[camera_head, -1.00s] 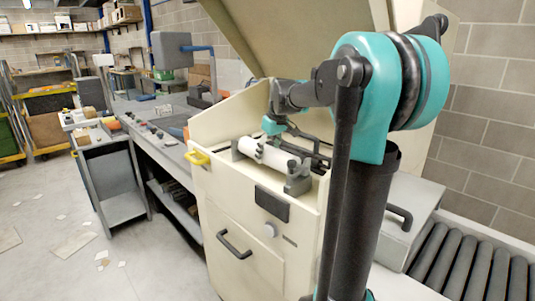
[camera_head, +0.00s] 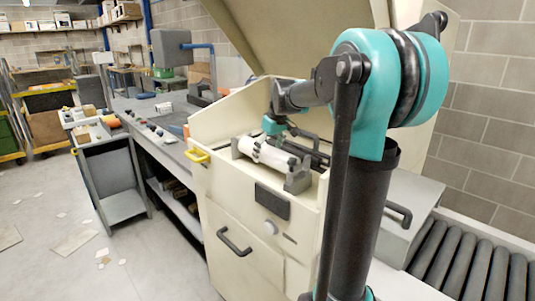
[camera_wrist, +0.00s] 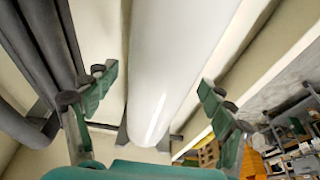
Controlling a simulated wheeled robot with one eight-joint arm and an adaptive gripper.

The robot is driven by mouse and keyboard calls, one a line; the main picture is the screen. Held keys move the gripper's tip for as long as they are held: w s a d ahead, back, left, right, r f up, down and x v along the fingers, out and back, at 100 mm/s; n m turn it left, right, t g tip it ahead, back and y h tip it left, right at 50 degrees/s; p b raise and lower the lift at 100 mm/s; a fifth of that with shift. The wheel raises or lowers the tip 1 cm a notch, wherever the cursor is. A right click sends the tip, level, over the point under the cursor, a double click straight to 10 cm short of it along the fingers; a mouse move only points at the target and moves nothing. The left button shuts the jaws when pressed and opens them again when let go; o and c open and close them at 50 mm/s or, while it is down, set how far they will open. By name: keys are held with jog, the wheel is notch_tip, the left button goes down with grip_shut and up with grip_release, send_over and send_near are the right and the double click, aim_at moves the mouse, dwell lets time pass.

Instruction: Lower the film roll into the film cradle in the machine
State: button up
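The film roll (camera_head: 266,155) is a white cylinder lying along the top of the cream machine (camera_head: 245,190). The film cradle shows as grey end brackets (camera_head: 298,181) at the roll's ends; whether the roll is fully seated in them I cannot tell. My gripper (camera_head: 274,130) is just above and behind the roll in the head view. In the wrist view, the roll (camera_wrist: 180,70) runs between the two green fingers of my gripper (camera_wrist: 158,88). The fingers are spread, with a visible gap on each side of the roll.
The raised cream lid (camera_head: 290,35) stands over the machine. Dark rollers (camera_wrist: 45,50) run beside the roll in the wrist view. A yellow handle (camera_head: 197,156) is at the machine's left edge. A roller conveyor (camera_head: 470,260) stands to the right, a bench (camera_head: 150,120) to the left.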

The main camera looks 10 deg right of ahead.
jog(key=v, duration=1.2)
dwell(0.3)
